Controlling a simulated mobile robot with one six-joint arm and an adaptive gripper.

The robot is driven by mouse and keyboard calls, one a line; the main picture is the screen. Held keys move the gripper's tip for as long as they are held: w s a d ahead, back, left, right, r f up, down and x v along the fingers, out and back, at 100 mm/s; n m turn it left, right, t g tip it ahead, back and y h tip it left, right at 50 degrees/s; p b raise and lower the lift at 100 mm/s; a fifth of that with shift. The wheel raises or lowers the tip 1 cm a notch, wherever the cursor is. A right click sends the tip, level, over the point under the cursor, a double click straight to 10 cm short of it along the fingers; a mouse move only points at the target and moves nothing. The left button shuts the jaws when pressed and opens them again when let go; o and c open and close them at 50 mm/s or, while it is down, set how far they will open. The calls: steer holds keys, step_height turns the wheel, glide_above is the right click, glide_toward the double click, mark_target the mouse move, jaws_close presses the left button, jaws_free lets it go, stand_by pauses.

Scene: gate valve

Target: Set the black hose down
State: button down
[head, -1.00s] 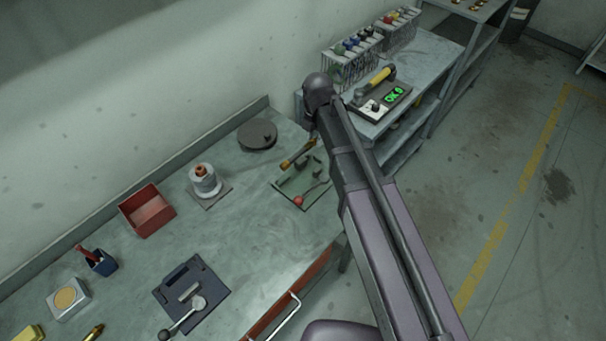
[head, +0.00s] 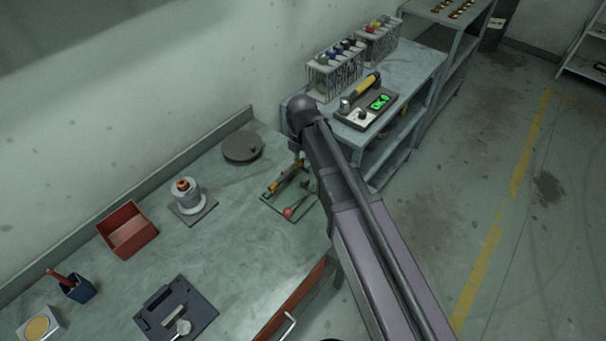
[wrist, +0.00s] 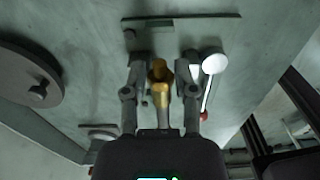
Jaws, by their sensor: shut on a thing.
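My gripper (wrist: 160,98) is shut on a brass-coloured piece (wrist: 160,82), which stands between its two fingers. In the head view a brass-coloured piece (head: 286,178) shows below the end of my arm, over the far part of a dark green mat (head: 283,217) on the bench. My gripper is mostly hidden by my arm there. I cannot make out a black hose, nor whether the held piece belongs to one or touches the mat. A lever with a red ball (head: 288,212) lies on the mat, close beside the fingers in the wrist view (wrist: 204,115).
A dark round plate (head: 242,147) and a white cylinder on a base (head: 187,195) stand left of the mat. A red bin (head: 127,232) and a dark blue fixture (head: 177,312) are farther left. Bare bench (head: 235,255) lies between. A side shelf (head: 415,62) stands right.

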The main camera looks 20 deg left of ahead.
mark_target(302, 174)
steer(key=shift+f+b, duration=0.35)
steer(key=shift+f, duration=0.25)
steer(key=shift+f, duration=0.1)
steer(key=shift+f+b, duration=1.8)
steer(key=shift+b, duration=0.05)
steer(key=shift+f, duration=0.15)
steer(key=shift+c, duration=2)
jaws_free()
steer(key=shift+r, duration=0.2)
step_height(302, 174, up, 12)
steer(key=p, duration=1.2)
